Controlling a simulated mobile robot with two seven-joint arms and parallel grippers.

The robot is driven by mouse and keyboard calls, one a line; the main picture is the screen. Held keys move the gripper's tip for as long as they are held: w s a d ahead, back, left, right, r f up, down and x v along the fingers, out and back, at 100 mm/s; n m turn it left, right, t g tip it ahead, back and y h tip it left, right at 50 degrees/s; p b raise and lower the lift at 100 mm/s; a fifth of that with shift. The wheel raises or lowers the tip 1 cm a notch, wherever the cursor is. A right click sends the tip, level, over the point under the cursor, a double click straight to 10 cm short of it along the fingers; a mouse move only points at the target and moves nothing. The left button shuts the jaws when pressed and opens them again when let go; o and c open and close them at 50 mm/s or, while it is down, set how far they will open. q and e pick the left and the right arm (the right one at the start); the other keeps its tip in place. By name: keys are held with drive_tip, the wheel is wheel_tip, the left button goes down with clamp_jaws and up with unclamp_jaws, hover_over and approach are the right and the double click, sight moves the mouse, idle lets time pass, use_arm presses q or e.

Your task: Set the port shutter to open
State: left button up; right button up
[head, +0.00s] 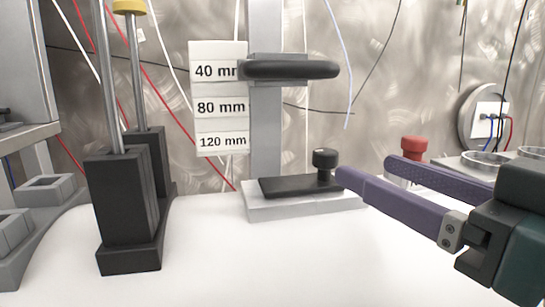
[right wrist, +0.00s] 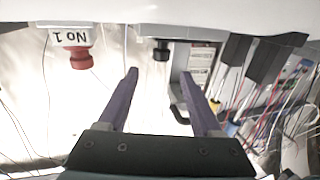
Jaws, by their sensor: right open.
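What looks like the port shutter is a flat black plate (head: 290,186) on a light grey base (head: 305,205) at the foot of a grey post. A black knob (head: 325,158) stands upright at the plate's right end. In the right wrist view the knob (right wrist: 161,50) lies ahead, between the lines of the two fingers. My right gripper (head: 365,168), with purple fingers, is open and empty just right of the knob. The near fingertip looks very close to the knob; I cannot tell if they touch. It also shows in the right wrist view (right wrist: 160,74). My left gripper is out of view.
A black bar handle (head: 290,68) juts from the post beside a label board (head: 205,110) reading 40, 80 and 120 mm. A red knob (head: 413,147) stands behind my right fingers. Black stands with rods (head: 125,210) are at left. The white front surface is clear.

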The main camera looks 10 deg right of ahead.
sight(334, 155)
drive_tip(key=x, duration=0.8)
drive_tip(key=shift+w+a+p, duration=0.2)
drive_tip(key=shift+p, duration=0.15)
clamp_jaws()
idle(1.0)
